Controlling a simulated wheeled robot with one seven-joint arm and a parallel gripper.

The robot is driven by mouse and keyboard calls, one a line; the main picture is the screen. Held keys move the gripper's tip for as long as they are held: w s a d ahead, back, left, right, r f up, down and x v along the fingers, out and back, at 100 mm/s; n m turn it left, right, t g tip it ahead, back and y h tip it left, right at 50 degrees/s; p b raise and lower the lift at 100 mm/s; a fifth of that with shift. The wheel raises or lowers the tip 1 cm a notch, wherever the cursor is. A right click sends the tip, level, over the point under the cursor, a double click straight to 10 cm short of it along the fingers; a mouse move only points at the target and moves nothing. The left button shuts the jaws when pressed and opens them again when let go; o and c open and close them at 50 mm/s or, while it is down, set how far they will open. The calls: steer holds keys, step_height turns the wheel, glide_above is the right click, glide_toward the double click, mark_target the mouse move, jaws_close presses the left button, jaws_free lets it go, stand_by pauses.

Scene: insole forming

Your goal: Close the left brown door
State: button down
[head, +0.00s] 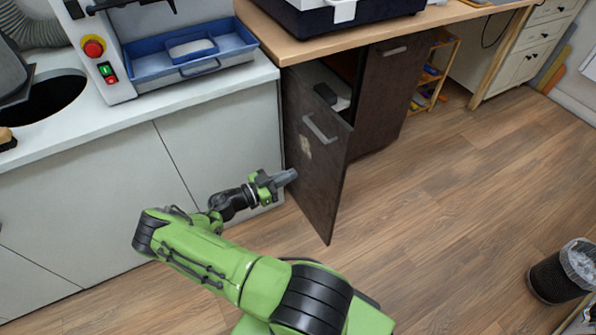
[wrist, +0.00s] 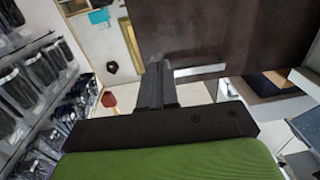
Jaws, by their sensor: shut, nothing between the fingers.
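The left brown door (head: 318,168) stands open in the head view, swung out from the dark cabinet under the wooden counter. It has a metal bar handle (head: 320,129) near its top. Part of the cabinet's inside shows behind it. My gripper (head: 287,177) is shut and empty, low beside the left, outer face of the door, below the handle. In the wrist view the shut fingers (wrist: 158,82) lie in front of the door's dark panel (wrist: 225,35). I cannot tell whether the fingertips touch the door.
The right brown door (head: 385,95) is shut. White cabinets (head: 220,140) stand close to the left of my gripper. A dark waste bin (head: 560,275) stands at the far right. The wooden floor (head: 440,190) right of the door is clear.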

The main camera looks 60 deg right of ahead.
mark_target(334, 155)
steer(key=b+x, duration=0.1)
steer(key=x, duration=1.2)
steer(key=shift+s+b, duration=0.15)
steer(key=shift+b, duration=0.2)
steer(key=shift+s+d, duration=0.1)
steer(key=shift+d, duration=0.05)
